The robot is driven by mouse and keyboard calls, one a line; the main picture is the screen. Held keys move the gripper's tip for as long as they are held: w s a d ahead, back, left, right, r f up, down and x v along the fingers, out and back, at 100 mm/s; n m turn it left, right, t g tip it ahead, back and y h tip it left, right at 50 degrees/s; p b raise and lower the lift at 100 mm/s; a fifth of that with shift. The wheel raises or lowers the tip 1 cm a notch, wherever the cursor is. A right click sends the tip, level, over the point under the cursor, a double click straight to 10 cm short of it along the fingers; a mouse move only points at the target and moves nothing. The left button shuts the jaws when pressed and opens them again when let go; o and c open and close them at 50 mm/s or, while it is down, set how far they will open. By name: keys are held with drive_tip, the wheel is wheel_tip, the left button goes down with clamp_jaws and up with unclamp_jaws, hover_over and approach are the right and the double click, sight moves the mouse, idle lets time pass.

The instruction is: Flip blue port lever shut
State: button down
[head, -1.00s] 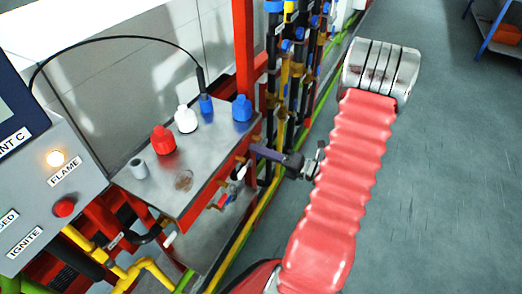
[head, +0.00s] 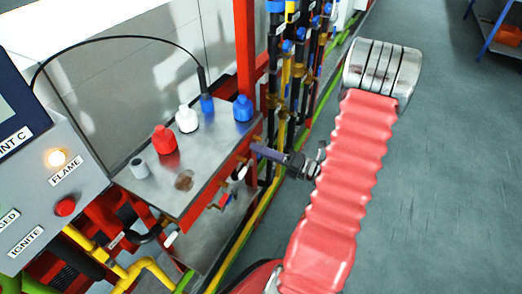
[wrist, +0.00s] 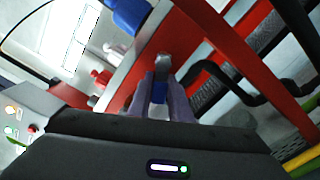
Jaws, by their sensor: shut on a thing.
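My gripper (head: 256,149) is at the front edge of the steel-topped red bench (head: 205,178), at its right end. In the wrist view its two purple fingers (wrist: 161,105) are closed on the blue lever (wrist: 160,92), which sits between them. A grey metal valve part (wrist: 163,62) shows just beyond the fingertips. In the head view the fingers hide most of this lever. The blue port cap (head: 243,108) stands upright on the bench top at the right end. A red lever (head: 223,201) and a white lever (head: 171,239) are lower left along the front.
Upright pipes (head: 275,80) are behind my gripper. The control panel (head: 50,165) is at left. Open floor (head: 450,180) lies right.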

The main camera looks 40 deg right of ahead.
drive_tip(key=shift+m, duration=0.5)
drive_tip(key=shift+s+a+r+m, duration=0.1)
drive_tip(key=shift+r+m, duration=0.3)
drive_tip(key=shift+m, duration=0.8)
drive_tip(key=shift+a+r+m, duration=0.1)
drive_tip(key=shift+r+m, duration=0.25)
drive_tip(key=shift+m, duration=0.85)
drive_tip(key=c, duration=1.6)
unclamp_jaws()
drive_tip(key=shift+c, duration=0.2)
drive_tip(key=v, duration=1.3)
drive_tip(key=shift+s+d, duration=0.25)
drive_tip(key=shift+s, duration=0.1)
